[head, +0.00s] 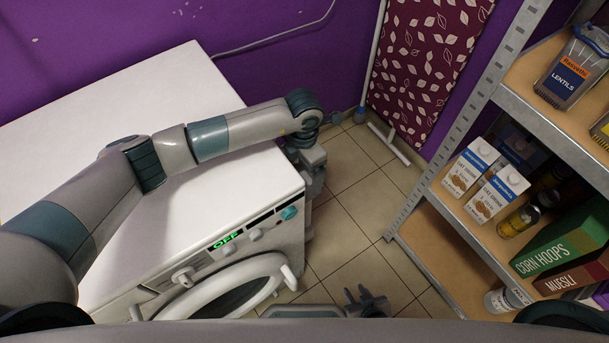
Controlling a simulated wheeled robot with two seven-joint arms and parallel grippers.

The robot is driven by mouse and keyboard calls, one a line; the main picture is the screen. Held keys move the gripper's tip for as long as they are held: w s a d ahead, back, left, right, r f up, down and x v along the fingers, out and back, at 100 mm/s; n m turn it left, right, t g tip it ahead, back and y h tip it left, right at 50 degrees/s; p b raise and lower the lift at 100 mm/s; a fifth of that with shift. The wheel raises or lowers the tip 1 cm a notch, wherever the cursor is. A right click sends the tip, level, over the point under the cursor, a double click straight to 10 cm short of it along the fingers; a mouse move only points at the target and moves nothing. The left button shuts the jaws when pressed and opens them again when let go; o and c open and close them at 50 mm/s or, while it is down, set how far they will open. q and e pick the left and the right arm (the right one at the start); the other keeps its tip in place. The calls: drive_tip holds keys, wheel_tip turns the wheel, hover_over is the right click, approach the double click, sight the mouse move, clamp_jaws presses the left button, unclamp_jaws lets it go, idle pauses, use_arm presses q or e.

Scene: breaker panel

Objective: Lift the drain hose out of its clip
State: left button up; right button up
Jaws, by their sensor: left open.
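A white washing machine (135,105) fills the left, its door ajar and its green display reading OFF. A thin grey hose or cord (275,40) runs from behind it up the purple wall; I cannot tell whether this is the drain hose. No clip can be made out. My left arm reaches across the machine's top. My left gripper (312,198) points down just beyond the machine's right side, open, its tips partly hidden and nothing visible in it. My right gripper (358,293) is low in the middle, over the floor, with its fingers apart and empty.
A metal shelf rack (555,125) with cartons, jars and boxes stands on the right. A maroon leaf-patterned panel (425,60) on a white frame stands at the back. Tiled floor (355,205) is clear between machine and rack. The machine's door (235,285) juts forward.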

use_arm(q)
drive_tip(key=shift+f, duration=0.5)
use_arm(e)
drive_tip(key=shift+a+r, duration=0.1)
use_arm(q)
drive_tip(key=c, duration=1)
drive_tip(key=shift+d+r, duration=0.1)
drive_tip(key=shift+r, duration=0.05)
drive_tip(key=shift+r, duration=0.6)
wheel_tip(320, 180, up, 3)
drive_tip(key=shift+f+b, duration=0.2)
drive_tip(key=shift+b, duration=0.45)
drive_tip(key=s+d+r, duration=0.1)
drive_tip(key=d+r, duration=0.1)
drive_tip(key=d, duration=0.1)
drive_tip(key=s+d+r+b, duration=0.1)
drive_tip(key=s+d+r, duration=0.1)
drive_tip(key=d, duration=0.2)
drive_tip(key=s+d+r+b, duration=0.1)
drive_tip(key=s+d+r, duration=0.1)
drive_tip(key=d+r, duration=0.1)
drive_tip(key=shift+s+d, duration=0.15)
use_arm(e)
drive_tip(key=s+d+f+g, duration=0.1)
drive_tip(key=d, duration=0.1)
drive_tip(key=s+d+f+g+h, duration=0.1)
drive_tip(key=f, duration=0.1)
drive_tip(key=shift+s+d+f+g, duration=0.2)
drive_tip(key=shift+s+d+g, duration=0.15)
drive_tip(key=shift+s+g, duration=0.05)
